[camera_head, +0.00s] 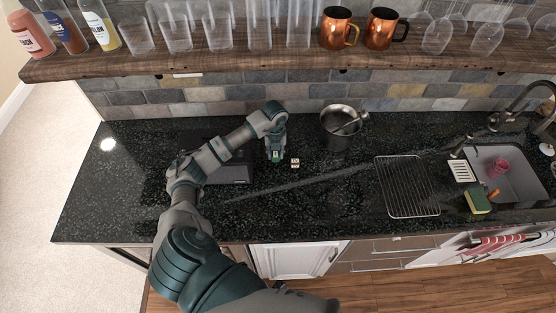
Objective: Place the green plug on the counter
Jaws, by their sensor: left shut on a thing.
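My left arm reaches over the black speckled counter (330,205). My left gripper (275,149) points down above the counter, left of the metal pot. It is shut on a small green thing, which looks like the green plug (275,156). The fingers hide much of it, and I cannot tell whether it touches the counter. My right gripper is not in view.
A small pale block (295,163) lies just right of the gripper. A metal pot (338,139) with a utensil, a wire rack (407,187), a sponge (478,201) and a sink (520,180) are farther right. A glass-laden shelf (200,64) overhangs behind.

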